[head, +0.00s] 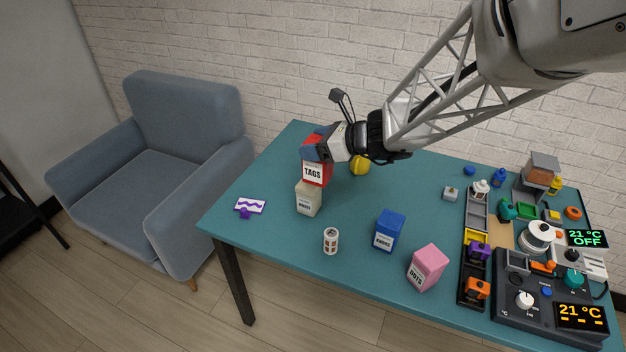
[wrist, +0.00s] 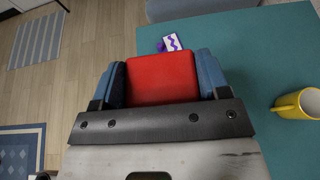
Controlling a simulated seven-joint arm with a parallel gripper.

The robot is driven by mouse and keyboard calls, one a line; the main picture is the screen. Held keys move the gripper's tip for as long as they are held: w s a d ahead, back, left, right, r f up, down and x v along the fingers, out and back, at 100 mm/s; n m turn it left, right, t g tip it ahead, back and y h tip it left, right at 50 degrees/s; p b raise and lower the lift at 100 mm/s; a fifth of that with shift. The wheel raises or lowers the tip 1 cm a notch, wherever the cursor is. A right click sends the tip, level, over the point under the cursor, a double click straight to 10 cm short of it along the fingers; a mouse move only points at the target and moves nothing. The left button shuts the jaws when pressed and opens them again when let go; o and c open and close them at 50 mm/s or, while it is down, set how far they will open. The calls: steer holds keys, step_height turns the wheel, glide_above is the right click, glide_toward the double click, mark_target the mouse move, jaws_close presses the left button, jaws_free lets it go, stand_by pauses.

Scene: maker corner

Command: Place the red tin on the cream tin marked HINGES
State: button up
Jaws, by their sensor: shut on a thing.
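The red tin (head: 316,174) has a white label reading TAGS. In the head view it is upright directly above the cream tin (head: 308,199), and its lower edge meets the cream tin's top; I cannot tell whether it rests there or hangs just over it. The cream tin's label is too small to read surely. My gripper (head: 318,151) is shut on the red tin from above and behind. In the wrist view the red tin (wrist: 162,78) sits between the two blue fingers of my gripper (wrist: 162,80). The cream tin is hidden in the wrist view.
A blue tin (head: 388,231), a pink tin (head: 428,267) and a small white canister (head: 331,241) stand to the right and front. A yellow mug (head: 360,165) is behind, near my gripper. A purple-patterned card (head: 250,206) lies left. Electronics and trays crowd the table's right end.

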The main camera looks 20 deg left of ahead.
steer(key=s+d+f, duration=0.3)
steer(key=s+f, duration=0.1)
steer(key=f, duration=0.1)
steer(key=shift+s+d+f, duration=0.2)
steer(key=shift+d+f, duration=0.1)
steer(key=shift+d, duration=0.05)
stand_by(0.3)
steer(key=shift+w, duration=0.1)
steer(key=w+a+f, duration=0.1)
steer(key=w+a, duration=0.9)
steer(key=w, duration=0.2)
steer(key=shift+w+f, duration=0.2)
stand_by(0.3)
steer(key=shift+f, duration=1.75)
steer(key=shift+f, duration=0.2)
steer(key=o, duration=1)
steer(key=shift+c, duration=0.2)
